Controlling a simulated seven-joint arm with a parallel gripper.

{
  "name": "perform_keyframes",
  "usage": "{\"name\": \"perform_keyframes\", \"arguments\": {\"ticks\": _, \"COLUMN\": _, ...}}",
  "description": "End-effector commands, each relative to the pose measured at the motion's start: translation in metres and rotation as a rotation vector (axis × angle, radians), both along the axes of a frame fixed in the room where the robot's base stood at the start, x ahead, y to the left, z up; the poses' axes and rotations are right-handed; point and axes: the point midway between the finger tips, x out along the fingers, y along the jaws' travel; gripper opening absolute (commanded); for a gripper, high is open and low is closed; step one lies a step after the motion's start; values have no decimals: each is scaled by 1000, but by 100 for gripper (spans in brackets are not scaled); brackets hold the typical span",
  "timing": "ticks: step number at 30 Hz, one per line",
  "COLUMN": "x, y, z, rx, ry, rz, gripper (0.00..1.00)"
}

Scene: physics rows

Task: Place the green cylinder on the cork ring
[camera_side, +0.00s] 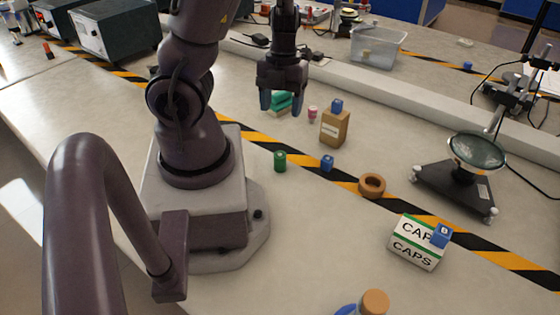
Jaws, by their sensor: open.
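The green cylinder (280,161) stands upright on the bench just right of my arm's base. The cork ring (372,186) lies flat on the bench to its right, near the striped tape, and nothing sits on it. My gripper (281,108) is open and empty, pointing down. In the picture it is above the green cylinder, in front of a teal block. Its exact height over the bench is hard to tell.
A white CAPS box (417,243), a blue cube (441,235), a magnifier stand (459,184) and a cork-topped item (375,302) stand around.

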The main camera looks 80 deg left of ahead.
Motion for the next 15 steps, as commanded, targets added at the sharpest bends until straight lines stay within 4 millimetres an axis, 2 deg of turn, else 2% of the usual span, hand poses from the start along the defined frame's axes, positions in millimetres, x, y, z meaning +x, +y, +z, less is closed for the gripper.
{"name": "perform_keyframes", "arguments": {"ticks": 3, "x": 0, "y": 0, "z": 0, "rx": 8, "ry": 12, "rz": 100, "gripper": 62}}
{"name": "perform_keyframes", "arguments": {"ticks": 7, "x": 0, "y": -1, "z": -8, "rx": 10, "ry": 18, "rz": 131, "gripper": 62}}
{"name": "perform_keyframes", "arguments": {"ticks": 15, "x": -4, "y": -6, "z": -50, "rx": 8, "ry": 22, "rz": 132, "gripper": 62}}
